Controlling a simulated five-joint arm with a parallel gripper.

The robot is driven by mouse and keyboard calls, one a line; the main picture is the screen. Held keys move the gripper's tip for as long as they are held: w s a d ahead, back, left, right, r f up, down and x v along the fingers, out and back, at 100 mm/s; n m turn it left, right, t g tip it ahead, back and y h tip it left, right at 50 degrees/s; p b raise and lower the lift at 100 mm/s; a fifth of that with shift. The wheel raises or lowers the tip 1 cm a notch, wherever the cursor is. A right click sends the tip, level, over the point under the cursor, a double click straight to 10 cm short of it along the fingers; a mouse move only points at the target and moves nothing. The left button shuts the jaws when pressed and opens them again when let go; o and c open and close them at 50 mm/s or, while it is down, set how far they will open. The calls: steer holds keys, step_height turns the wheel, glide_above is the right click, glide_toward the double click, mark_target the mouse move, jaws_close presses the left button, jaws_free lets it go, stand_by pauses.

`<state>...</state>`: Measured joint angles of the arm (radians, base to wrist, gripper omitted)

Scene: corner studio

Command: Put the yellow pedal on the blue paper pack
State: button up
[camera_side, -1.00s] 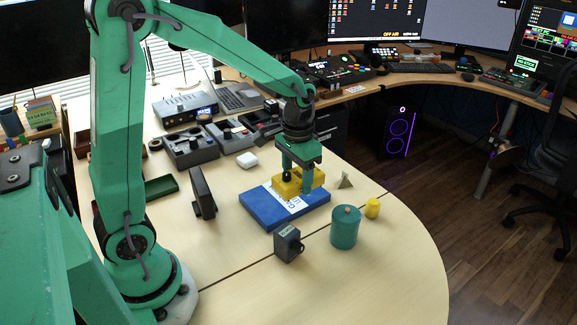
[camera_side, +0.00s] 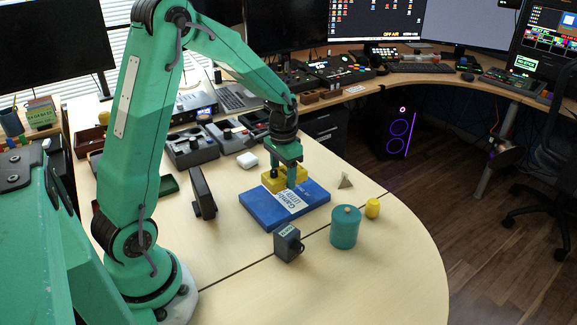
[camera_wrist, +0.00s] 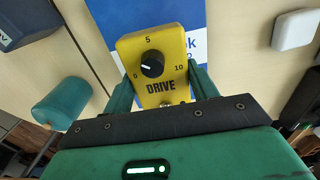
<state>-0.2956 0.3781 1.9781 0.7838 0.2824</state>
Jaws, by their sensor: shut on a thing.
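The yellow pedal (camera_side: 297,176), with a black knob and the word DRIVE, is between the fingers of my gripper (camera_side: 285,177). The wrist view shows the pedal (camera_wrist: 172,48) face up, with one green finger of my gripper (camera_wrist: 160,78) against each side. The blue paper pack (camera_side: 260,211) lies flat on the table, with a white label on top. The pedal is over the far part of the pack, and I cannot tell whether it touches. The pack (camera_wrist: 115,12) also shows behind the pedal in the wrist view.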

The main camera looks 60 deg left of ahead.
mark_target(283, 173)
steer(key=shift+f, duration=1.85)
steer(key=shift+f, duration=0.15)
steer(key=o, duration=1.2)
steer(key=shift+c, duration=0.2)
step_height(283, 173, up, 12)
steer(key=shift+f, duration=0.1)
steer(key=shift+r, duration=0.25)
steer(key=shift+d, duration=0.1)
